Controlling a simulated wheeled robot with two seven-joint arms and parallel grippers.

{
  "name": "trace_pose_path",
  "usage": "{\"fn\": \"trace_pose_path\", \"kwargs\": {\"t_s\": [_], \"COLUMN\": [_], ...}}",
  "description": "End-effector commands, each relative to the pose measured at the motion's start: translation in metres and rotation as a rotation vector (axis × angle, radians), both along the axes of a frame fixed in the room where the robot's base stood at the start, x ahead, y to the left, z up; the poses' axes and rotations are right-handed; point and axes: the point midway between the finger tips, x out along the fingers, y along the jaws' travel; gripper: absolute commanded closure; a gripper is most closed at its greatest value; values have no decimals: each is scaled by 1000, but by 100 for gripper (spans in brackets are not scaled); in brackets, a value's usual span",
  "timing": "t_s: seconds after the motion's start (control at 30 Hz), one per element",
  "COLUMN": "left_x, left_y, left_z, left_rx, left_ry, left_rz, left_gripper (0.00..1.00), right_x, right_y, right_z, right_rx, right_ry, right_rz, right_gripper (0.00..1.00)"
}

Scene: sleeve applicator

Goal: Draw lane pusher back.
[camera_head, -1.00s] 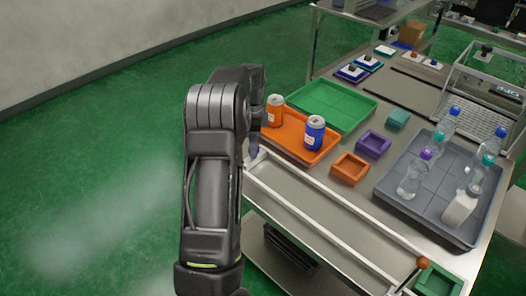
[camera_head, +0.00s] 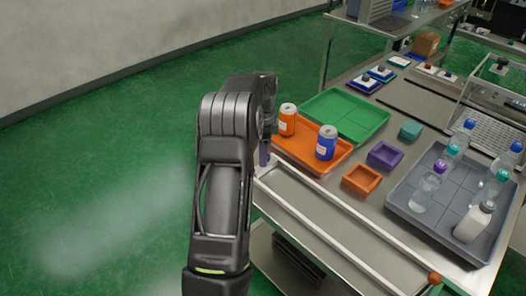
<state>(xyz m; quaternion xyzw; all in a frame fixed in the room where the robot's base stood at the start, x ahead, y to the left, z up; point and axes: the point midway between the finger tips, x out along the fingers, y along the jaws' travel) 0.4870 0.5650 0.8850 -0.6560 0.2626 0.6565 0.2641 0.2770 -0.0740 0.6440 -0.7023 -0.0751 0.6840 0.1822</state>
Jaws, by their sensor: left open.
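The lane (camera_head: 330,218) is a pale channel with raised rails along the table's near edge. My left gripper (camera_head: 265,148) is open at the lane's far left end, well apart from the knob. Its fingers are mostly hidden by my own arm. My right gripper is not in view.
An orange tray (camera_head: 322,162) with two cans is close to my left gripper. A green tray (camera_head: 345,112) lies behind it. Small purple (camera_head: 385,155) and orange (camera_head: 361,179) bins and a grey tray (camera_head: 413,213) of bottles stand beside the lane. Green floor is free at left.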

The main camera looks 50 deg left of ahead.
Motion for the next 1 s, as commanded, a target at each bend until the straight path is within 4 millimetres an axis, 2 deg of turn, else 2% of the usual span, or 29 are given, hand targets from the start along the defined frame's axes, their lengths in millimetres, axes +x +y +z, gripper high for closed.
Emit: {"fn": "trace_pose_path", "kwargs": {"t_s": [0.17,0.5,0.6,1.0], "left_x": [1,1,1,0], "left_y": [0,1,1,0], "left_z": [10,64,74,78], "left_rx": [-1,3,3,1], "left_ry": [-2,-4,-3,-1], "left_rz": [0,1,1,1], "left_gripper": [45,45,45,45], "right_x": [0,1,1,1], "right_y": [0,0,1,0], "right_z": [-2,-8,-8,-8], "right_rx": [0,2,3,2], "right_ry": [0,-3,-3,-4], "right_rz": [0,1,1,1], "right_gripper": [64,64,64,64]}}
